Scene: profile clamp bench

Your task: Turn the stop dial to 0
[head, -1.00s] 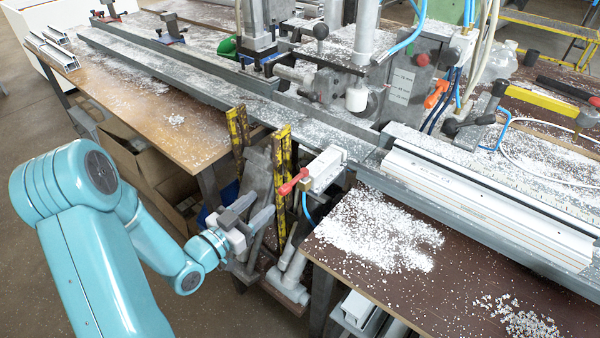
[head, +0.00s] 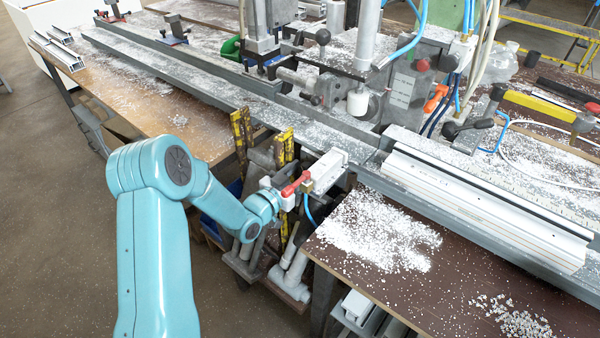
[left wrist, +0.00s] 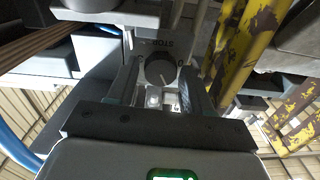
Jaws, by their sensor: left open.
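The stop dial (left wrist: 160,70) is a dark round knob under an upside-down STOP label in the left wrist view. Its light pointer mark slants toward the lower right of that picture, and a 0 is printed to the right of the knob. My left gripper (left wrist: 161,80) is open, one finger on each side of the dial; I cannot tell whether they touch it. In the head view my left gripper (head: 277,195) is at the pale stop box (head: 327,164) with the red lever (head: 297,183), and the dial is hidden there. My right gripper is not in view.
Yellow, worn uprights (head: 284,148) stand close beside my gripper; they also show in the left wrist view (left wrist: 240,45). A blue hose (head: 308,210) hangs below the box. The brown bench (head: 400,255) on the right carries white chips and a long profile (head: 480,205).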

